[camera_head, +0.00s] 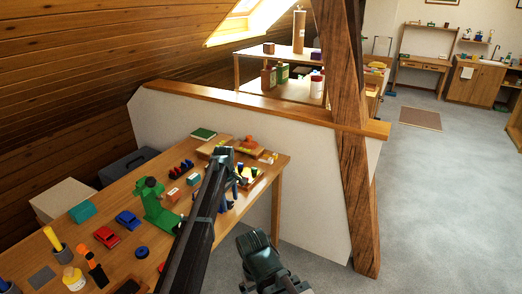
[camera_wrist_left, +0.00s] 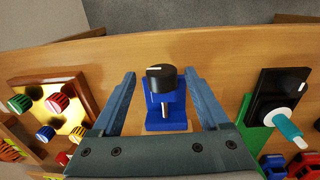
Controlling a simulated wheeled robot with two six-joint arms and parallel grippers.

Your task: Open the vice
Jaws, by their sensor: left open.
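The vice is a small blue block with a black round knob on top, and it shows in the left wrist view (camera_wrist_left: 166,112). A pale screw or bar runs down its front. My left gripper (camera_wrist_left: 158,84) is open, with one blue-grey finger on each side of the vice. The fingers look apart from it, and nothing is held. In the head view my left arm reaches over the bench to the gripper (camera_head: 234,184), and the arm hides most of the vice.
In the left wrist view a framed board with coloured knobs (camera_wrist_left: 50,88) is left of the vice. Grey floor is open at right.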

